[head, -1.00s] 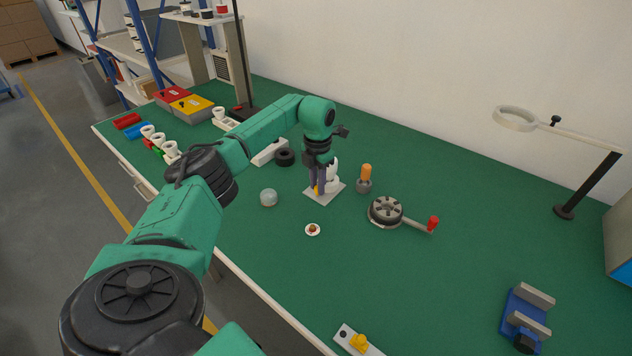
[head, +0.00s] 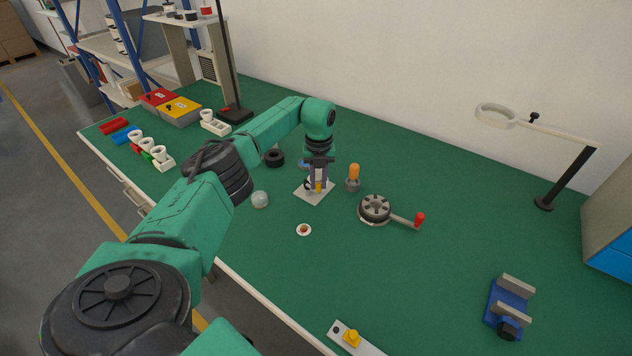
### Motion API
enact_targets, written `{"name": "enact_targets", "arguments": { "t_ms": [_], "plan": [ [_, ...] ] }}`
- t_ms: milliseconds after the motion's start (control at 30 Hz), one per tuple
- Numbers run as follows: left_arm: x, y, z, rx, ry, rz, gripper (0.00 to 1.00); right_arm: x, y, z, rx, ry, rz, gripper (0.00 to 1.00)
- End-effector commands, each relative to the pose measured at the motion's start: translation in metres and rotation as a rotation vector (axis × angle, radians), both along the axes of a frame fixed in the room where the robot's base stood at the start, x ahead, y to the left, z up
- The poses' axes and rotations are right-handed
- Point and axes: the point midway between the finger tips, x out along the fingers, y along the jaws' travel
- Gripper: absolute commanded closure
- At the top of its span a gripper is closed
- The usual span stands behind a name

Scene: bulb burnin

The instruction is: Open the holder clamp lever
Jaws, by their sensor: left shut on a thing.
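The holder stands on a pale square base plate (head: 312,197) at the middle of the green bench. Its upright body is mostly hidden behind my left gripper (head: 317,184), which points down over the plate. The clamp lever (head: 319,187) shows as a small yellow piece at my fingertips. My left gripper is shut on it, as far as the small view tells. My right gripper is not in view.
A grey post with an orange top (head: 354,175) stands close right of the holder. A round crank device (head: 374,207) with a red knob is farther right. A clear dome (head: 260,199) and a small white disc (head: 303,230) lie nearby. A blue vise (head: 507,305) stands front right.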

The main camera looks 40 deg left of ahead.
Motion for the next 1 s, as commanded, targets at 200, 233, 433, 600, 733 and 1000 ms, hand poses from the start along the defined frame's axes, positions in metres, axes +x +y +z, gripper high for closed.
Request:
{"name": "enact_targets", "arguments": {
  "t_ms": [200,233,433,600,733,1000],
  "plan": [
    [0.0049,0.0001,0.0012,0.000,-0.005,0.085,1.00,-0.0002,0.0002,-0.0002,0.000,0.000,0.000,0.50],
    [0.0051,0.0002,0.0012,0.000,-0.005,0.092,1.00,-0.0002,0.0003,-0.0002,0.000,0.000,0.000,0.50],
    [0.0061,0.0006,0.0012,0.000,-0.005,0.118,1.00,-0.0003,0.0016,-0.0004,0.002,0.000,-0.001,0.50],
    [0.0062,0.0006,0.0014,0.000,-0.005,0.120,1.00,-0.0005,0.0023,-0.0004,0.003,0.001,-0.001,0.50],
    [0.0064,0.0006,0.0016,0.000,-0.005,0.120,1.00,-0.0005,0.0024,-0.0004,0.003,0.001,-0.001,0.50],
    [0.0058,0.0003,0.0009,0.001,-0.004,0.118,0.45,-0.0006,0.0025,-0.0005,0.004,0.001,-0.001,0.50]
  ]
}}
